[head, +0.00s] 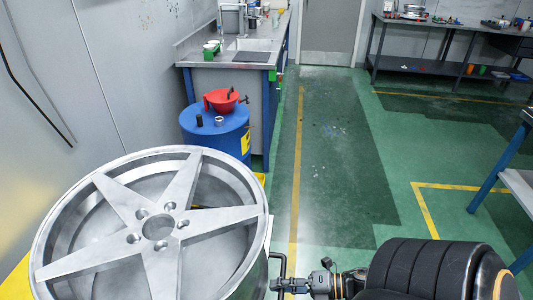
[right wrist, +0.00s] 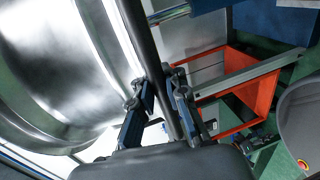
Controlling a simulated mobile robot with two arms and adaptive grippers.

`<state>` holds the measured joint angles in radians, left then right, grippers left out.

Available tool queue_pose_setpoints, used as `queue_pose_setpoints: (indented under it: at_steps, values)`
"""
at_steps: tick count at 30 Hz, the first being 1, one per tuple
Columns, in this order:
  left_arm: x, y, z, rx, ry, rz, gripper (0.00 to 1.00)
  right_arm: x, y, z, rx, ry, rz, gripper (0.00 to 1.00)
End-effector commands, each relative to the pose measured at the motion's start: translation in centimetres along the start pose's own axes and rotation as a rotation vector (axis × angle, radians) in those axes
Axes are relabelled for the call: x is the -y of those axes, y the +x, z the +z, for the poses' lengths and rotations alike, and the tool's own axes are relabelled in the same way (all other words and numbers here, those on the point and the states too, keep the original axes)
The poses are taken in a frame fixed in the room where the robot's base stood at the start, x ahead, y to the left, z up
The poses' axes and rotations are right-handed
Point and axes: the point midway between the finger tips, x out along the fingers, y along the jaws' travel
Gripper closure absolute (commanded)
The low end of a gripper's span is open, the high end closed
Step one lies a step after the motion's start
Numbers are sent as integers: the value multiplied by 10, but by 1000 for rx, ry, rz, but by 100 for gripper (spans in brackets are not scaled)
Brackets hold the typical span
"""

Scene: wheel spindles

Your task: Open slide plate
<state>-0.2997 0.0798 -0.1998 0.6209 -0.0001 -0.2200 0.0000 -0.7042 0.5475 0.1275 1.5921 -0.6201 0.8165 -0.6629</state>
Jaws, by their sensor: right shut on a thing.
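A black bent handle (head: 282,264) stands just right of the large silver wheel rim (head: 60,262) in the head view. My right gripper (head: 277,286) is at the handle's lower part, with its arm coming in from the lower right. In the right wrist view the handle shows as a dark bar (right wrist: 146,45), and the blue-padded fingers of my right gripper (right wrist: 161,112) are closed on it from both sides. I cannot pick out the slide plate itself for certain. What the handle joins is hidden. My left gripper is out of view.
The rim fills the lower left, close to the gripper. A blue drum (head: 215,135) with a red funnel (head: 222,100) stands behind it. An orange frame (right wrist: 255,92) lies beyond the fingers in the wrist view. The green floor (head: 345,165) is clear.

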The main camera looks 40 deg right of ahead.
Motion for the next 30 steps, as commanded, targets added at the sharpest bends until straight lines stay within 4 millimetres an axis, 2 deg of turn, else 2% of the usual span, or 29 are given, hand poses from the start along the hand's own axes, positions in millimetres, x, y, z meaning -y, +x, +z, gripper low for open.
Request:
queue_pose_setpoints:
  at_steps: [14,15,18,26,30]
  values:
    - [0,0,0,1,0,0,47,-2,-4,2,1,-1,6,100]
    - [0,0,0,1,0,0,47,-2,-4,2,1,-2,6,83]
    - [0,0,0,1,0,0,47,-1,-4,1,0,-1,5,64]
    - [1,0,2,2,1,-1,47,0,-4,0,0,0,3,64]
    - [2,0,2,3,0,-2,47,1,-11,0,1,0,1,64]
